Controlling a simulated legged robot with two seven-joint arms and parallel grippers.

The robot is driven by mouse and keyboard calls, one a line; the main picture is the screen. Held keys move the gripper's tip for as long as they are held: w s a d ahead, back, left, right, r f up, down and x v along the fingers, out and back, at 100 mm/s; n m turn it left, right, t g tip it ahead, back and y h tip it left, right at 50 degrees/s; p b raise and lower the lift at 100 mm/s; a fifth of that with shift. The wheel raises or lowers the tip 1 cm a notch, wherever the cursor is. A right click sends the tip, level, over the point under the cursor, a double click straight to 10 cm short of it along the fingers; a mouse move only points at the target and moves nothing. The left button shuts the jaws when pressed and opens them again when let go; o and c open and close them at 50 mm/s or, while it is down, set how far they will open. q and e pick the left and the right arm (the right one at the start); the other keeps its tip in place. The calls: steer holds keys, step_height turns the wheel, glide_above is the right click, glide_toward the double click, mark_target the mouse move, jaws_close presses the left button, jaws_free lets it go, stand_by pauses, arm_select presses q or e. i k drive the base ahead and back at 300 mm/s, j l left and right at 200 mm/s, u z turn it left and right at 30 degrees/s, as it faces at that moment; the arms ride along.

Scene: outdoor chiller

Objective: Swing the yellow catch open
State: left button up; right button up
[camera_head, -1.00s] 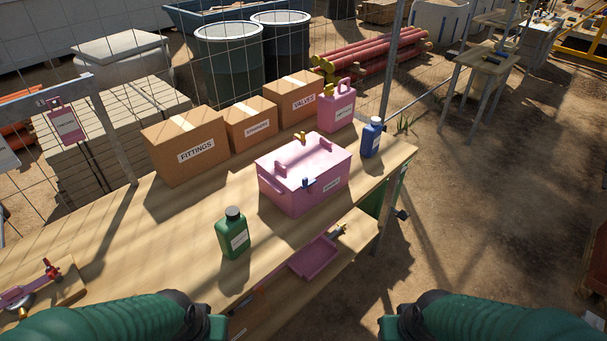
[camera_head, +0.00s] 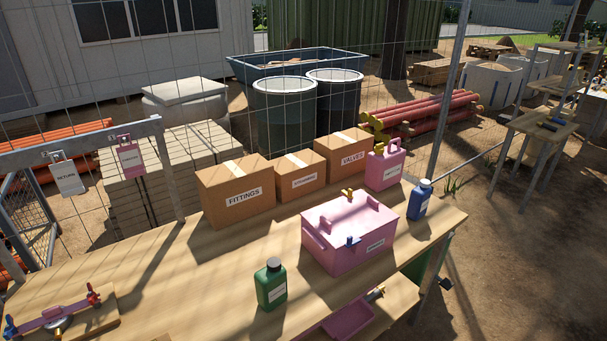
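A pink lidded box (camera_head: 345,255) with a white label stands on the wooden workbench (camera_head: 190,285). A small yellow catch (camera_head: 348,194) stands up at the far edge of its lid. A small blue catch (camera_head: 352,241) sits at the lid's near edge. Two raised pink pieces stand on the lid, which looks closed. The yellow catch's lower part is hidden behind the lid edge, and its exact position is too small to tell. Neither of my grippers is in view.
Cardboard boxes (camera_head: 240,195) and a pink jerrycan (camera_head: 384,170) stand behind the pink box. A blue bottle (camera_head: 420,200) stands to its right, a green bottle (camera_head: 270,285) front left. A pink tray (camera_head: 350,318) lies on a lower shelf.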

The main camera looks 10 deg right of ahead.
mark_target(349, 193)
steer(key=i+l+u, duration=0.15)
steer(key=l+u, duration=0.5)
steer(key=u, duration=0.15)
steer(key=i+l+u, duration=0.1)
steer(key=l+u, duration=0.7)
steer(key=k+l+u, duration=0.1)
steer(key=l+u, duration=0.3)
steer(key=i+j, duration=0.05)
steer(key=j, duration=0.05)
